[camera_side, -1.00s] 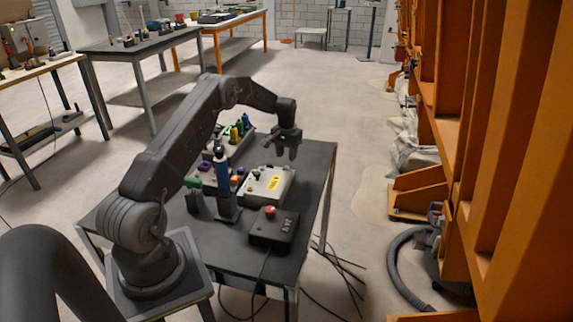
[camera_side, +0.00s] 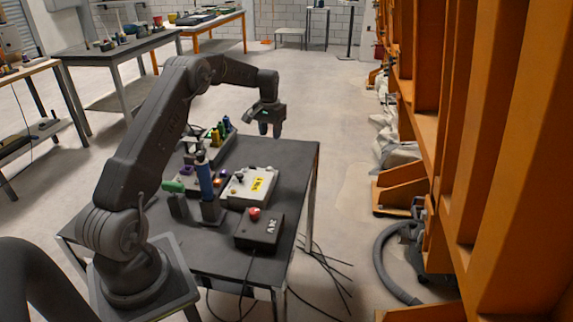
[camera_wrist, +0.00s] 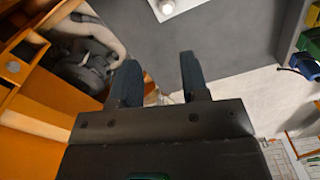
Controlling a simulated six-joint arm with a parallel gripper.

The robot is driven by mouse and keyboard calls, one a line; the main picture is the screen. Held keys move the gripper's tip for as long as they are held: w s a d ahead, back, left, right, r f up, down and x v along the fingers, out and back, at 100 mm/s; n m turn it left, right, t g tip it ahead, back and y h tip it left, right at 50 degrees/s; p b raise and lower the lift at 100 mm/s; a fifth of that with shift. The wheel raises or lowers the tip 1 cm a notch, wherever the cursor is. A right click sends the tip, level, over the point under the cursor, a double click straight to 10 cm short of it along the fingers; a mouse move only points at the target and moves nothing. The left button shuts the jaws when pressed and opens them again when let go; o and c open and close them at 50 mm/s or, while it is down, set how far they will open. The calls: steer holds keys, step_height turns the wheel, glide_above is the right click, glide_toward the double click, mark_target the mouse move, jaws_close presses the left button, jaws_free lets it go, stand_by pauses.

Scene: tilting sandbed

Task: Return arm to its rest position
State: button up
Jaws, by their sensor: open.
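My gripper (camera_side: 270,129) hangs above the far end of the dark work table (camera_side: 291,150) in the side view, fingers pointing down. In the wrist view my gripper (camera_wrist: 160,82) shows two dark fingers spread apart with nothing between them. The arm reaches up and over the table from its base at the near left. The gripper touches nothing that I can see.
The table holds a black box with a red button (camera_side: 258,230), a light grey box with a yellow label (camera_side: 249,187), a blue cylinder (camera_side: 205,178) in a holder, and several coloured items. Orange steel framing (camera_side: 480,130) stands at right.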

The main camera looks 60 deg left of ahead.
steer(key=s+d+r+m+t, duration=0.15)
steer(key=s+d+r, duration=0.25)
steer(key=d+r, duration=0.6)
steer(key=s+d+r+m+t, duration=0.15)
steer(key=s+d+r, duration=0.25)
steer(key=d+r, duration=0.7)
steer(key=s+d+f+m+t, duration=0.1)
steer(key=s+d+f, duration=0.1)
steer(key=s+d, duration=0.5)
steer(key=s+d+f+m+t, duration=0.1)
steer(key=s+d, duration=0.7)
steer(key=s, duration=0.5)
steer(key=shift+s+d+f+m, duration=0.15)
steer(key=shift+s+f+m, duration=0.05)
steer(key=shift+f+m, duration=0.2)
steer(key=shift+o, duration=0.4)
